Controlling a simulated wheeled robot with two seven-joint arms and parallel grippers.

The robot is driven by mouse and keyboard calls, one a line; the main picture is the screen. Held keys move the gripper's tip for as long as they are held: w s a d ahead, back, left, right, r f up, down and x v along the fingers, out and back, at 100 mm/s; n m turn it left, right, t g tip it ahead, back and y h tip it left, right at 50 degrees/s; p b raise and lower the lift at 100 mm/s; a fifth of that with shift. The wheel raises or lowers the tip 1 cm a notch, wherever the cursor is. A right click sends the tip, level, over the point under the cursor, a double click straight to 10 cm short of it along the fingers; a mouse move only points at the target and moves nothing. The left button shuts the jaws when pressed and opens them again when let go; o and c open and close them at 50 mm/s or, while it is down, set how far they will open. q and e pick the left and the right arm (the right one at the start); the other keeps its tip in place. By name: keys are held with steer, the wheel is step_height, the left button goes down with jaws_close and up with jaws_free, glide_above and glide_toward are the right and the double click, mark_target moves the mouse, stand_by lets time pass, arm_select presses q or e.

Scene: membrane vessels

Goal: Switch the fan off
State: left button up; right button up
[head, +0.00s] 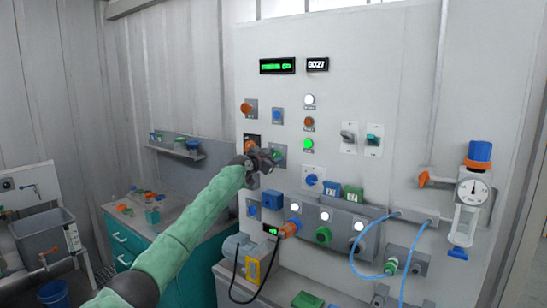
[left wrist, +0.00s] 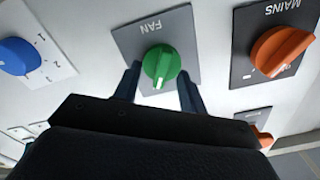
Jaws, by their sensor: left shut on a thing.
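The fan switch is a green rotary knob on a grey plate marked FAN, on the white panel; in the left wrist view the knob (left wrist: 161,64) sits between my two fingers, with a pale mark at its lower end. The label reads upside down there. In the head view the green knob (head: 280,150) shows just beyond my fingertips. My left gripper (head: 268,158) is shut on it, and its fingers also show in the left wrist view (left wrist: 158,90). Finger contact is partly hidden by the gripper body. My right gripper is not in view.
The orange MAINS knob (left wrist: 281,50) is close beside the fan knob. A blue numbered knob (left wrist: 18,56) is on the other side. A lit green button (head: 308,144) is to the right. Blue tubing (head: 365,260) hangs at the lower right. A teal cabinet (head: 120,245) stands left.

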arm_select(q)
steer(key=n+b, duration=0.2)
steer(key=n, duration=0.1)
steer(key=n+b, duration=0.2)
steer(key=shift+w+a+n, duration=0.15)
steer(key=shift+n, duration=0.25)
steer(key=shift+a+r+n, duration=0.1)
steer(key=shift+r+n, duration=0.05)
steer(key=shift+n, duration=0.65)
steer(key=shift+w+a+n, duration=0.1)
steer(key=shift+n, duration=0.7)
steer(key=shift+w+a+n+b, duration=0.1)
steer(key=shift+n+b, duration=0.2)
steer(key=shift+n, duration=1.2)
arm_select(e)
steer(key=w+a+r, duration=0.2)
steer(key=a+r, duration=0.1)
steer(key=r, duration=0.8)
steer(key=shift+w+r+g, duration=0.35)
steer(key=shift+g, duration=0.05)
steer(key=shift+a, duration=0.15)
